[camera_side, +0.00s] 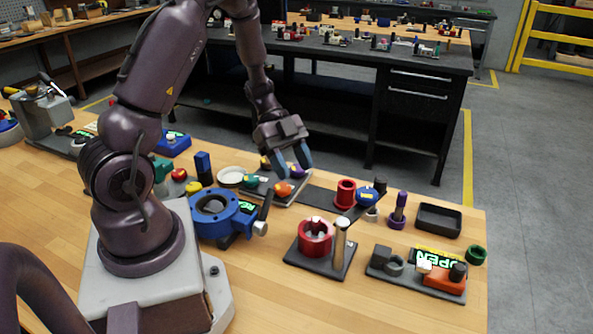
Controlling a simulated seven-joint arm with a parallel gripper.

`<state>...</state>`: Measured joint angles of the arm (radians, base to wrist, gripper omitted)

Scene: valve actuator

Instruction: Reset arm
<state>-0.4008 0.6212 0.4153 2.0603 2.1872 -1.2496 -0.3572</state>
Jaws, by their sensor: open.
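My gripper (303,160) hangs from my arm above the middle of the wooden table, fingers pointing down. Its two blue-grey fingers are apart and nothing shows between them. Below it is a grey tray (303,191) with several small coloured pieces, among them an orange one (283,189). A blue valve body (222,220) with a round opening and a dark lever stands left of the gripper, near my base. A red ring-shaped part (315,237) and a tan peg (340,240) stand on a dark plate (322,266) in front. Whether the fingers touch anything cannot be told, but they look clear.
To the right are a red cup (345,193), a blue round part (367,196), a purple peg (398,210), an empty black tray (438,219) and a plate with an orange part (445,281) and a green "OPEN" display (440,258).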

